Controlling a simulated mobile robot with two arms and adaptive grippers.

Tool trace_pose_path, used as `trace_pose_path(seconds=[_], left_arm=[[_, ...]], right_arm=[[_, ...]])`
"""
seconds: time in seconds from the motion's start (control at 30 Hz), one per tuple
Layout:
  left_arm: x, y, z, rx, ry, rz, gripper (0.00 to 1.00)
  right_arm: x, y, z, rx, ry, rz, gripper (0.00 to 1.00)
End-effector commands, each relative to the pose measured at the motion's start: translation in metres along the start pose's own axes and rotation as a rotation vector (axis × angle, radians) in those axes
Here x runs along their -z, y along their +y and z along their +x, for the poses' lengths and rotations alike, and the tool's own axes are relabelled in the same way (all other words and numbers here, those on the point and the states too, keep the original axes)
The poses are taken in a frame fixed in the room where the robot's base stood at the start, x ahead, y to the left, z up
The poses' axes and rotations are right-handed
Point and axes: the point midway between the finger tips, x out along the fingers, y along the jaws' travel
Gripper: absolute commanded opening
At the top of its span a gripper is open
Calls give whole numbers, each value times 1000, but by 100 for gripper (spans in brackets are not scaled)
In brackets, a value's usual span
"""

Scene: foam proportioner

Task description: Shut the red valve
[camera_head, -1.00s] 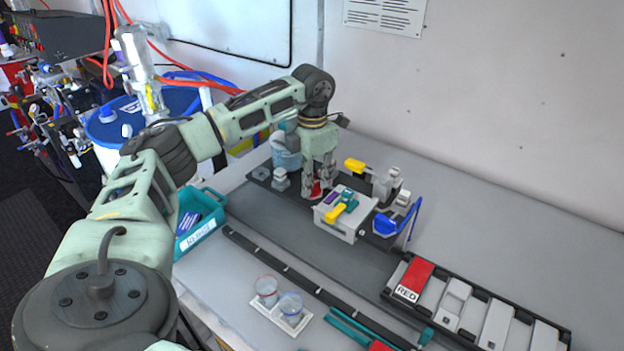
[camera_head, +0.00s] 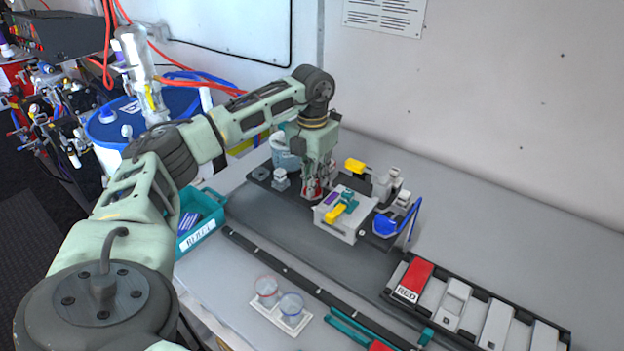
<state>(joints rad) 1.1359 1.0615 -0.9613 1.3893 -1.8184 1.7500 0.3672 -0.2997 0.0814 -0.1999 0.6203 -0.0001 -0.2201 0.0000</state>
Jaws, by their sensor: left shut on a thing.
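The red valve (camera_head: 312,189) shows as a small patch of red low between my left gripper's fingers, at the left side of the grey block on the dark base plate. My left gripper (camera_head: 313,187) points down from above and is shut on the red valve. The fingers hide most of the valve, so its exact angle cannot be told. My right gripper is not in view.
A yellow lever (camera_head: 355,166) and a blue handle (camera_head: 386,224) are close by. Two clear cups (camera_head: 291,305) stand in front.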

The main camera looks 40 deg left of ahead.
Motion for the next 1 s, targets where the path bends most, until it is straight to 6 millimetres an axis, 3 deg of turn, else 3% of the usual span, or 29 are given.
trace_pose_path(seconds=[0.1, 0.13, 0.33, 0.73, 1.0], left_arm=[[-2, 1, -2, 0, -7, -5, 0], [-2, 1, -2, 0, -7, -5, 15], [-1, 1, -1, 0, -5, -3, 32], [-1, 0, -8, 1, -4, -1, 32], [-2, 0, -60, 2, -8, 0, 32]], right_arm=[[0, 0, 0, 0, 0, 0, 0], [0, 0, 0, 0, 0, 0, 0], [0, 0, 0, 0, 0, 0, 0], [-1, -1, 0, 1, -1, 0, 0], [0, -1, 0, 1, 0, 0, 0]])
